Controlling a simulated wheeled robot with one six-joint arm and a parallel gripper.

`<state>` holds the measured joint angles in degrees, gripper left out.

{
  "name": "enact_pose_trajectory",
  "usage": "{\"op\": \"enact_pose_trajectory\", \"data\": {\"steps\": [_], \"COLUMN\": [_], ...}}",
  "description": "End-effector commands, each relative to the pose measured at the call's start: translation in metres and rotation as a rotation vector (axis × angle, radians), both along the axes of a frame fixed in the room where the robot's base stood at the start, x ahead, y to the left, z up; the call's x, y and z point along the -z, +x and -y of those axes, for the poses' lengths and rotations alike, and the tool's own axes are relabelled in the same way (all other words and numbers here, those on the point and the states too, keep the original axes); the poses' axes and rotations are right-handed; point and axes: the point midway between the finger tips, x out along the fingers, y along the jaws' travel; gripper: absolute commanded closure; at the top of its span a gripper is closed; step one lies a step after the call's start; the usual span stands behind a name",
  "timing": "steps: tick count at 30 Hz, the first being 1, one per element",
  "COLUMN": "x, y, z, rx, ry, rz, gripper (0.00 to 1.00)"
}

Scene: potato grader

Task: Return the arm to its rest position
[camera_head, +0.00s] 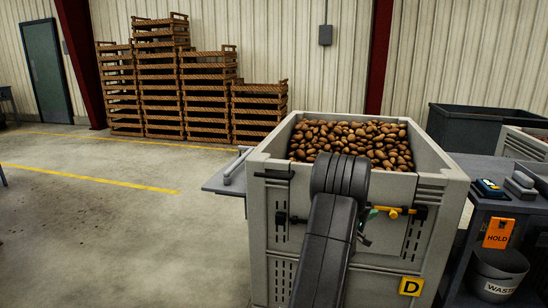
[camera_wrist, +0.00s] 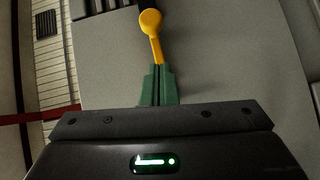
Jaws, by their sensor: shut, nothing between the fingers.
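My gripper (camera_wrist: 158,72) shows in the wrist view with its green fingers closed together and nothing between them. A yellow handle (camera_wrist: 151,22) shows just past the fingertips; I cannot tell whether they touch it. In the head view my dark arm reaches forward to the front of a grey bin (camera_head: 285,218). A bit of my green gripper (camera_head: 371,213) shows beside the arm, left of the yellow handle (camera_head: 394,211) on the bin's front. Most of the gripper is hidden behind the arm there.
The bin holds many potatoes (camera_head: 372,139) and bears a yellow D label (camera_head: 411,286). A side table (camera_head: 490,203) stands at right, with an orange HOLD sign (camera_head: 498,233) and a waste bucket (camera_head: 500,270). Stacked wooden crates (camera_head: 207,97) stand behind. The floor at left is clear.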

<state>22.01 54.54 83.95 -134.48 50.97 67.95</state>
Motion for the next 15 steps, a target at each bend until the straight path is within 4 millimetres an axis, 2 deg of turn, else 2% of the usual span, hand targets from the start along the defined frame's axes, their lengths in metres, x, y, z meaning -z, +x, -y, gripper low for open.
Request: {"op": "enact_pose_trajectory", "data": {"steps": [3,6,8,15], "x": [-0.004,-0.004,-0.006,-0.012], "y": [0.002,0.009,0.010,-0.015], "z": [-0.008,-0.035,-0.046,-0.086], "rx": [-0.001,-0.006,-0.007,-0.003], "ry": [0.001,-0.002,0.000,0.001], "rz": [-0.002,0.001,0.001,0.000], "gripper": [1.00,1.00,1.00,1.00]}}
